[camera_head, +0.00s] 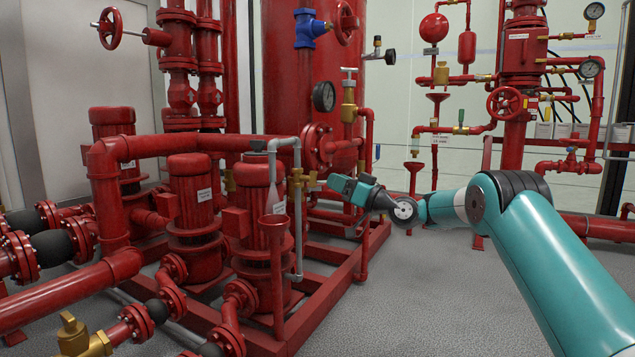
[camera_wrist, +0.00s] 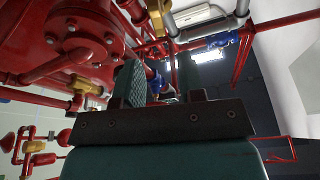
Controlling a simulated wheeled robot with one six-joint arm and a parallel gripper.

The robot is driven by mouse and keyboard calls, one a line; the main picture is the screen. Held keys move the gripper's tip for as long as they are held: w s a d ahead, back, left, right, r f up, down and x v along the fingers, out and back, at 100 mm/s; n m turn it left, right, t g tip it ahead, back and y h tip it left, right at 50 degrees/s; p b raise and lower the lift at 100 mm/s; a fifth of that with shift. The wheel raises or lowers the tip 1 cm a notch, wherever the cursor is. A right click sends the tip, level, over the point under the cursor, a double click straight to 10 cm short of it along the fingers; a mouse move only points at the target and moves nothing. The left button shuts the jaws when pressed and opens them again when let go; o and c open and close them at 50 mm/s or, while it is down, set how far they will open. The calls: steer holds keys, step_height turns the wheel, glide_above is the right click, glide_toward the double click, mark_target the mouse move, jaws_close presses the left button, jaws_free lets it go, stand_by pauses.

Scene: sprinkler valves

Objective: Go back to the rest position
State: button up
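My gripper (camera_head: 338,184) is in the middle of the head view, at the end of my teal arm, which reaches in from the lower right. Its tip points left toward a brass valve (camera_head: 300,180) on a thin grey pipe. It looks close to the valve, but I cannot tell whether they touch. In the wrist view, my gripper (camera_wrist: 161,68) shows two separated fingers with a gap between them. Pipework shows through the gap, and nothing appears to be gripped.
Red pumps (camera_head: 193,200) and pipes on a red base frame (camera_head: 330,290) crowd the left. A large red tank (camera_head: 275,80) stands behind. A red valve assembly (camera_head: 520,75) with gauges stands at the back right. Grey floor (camera_head: 420,300) is open below my arm.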

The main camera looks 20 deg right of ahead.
steer(key=shift+s+d, duration=0.3)
steer(key=shift+s, duration=0.1)
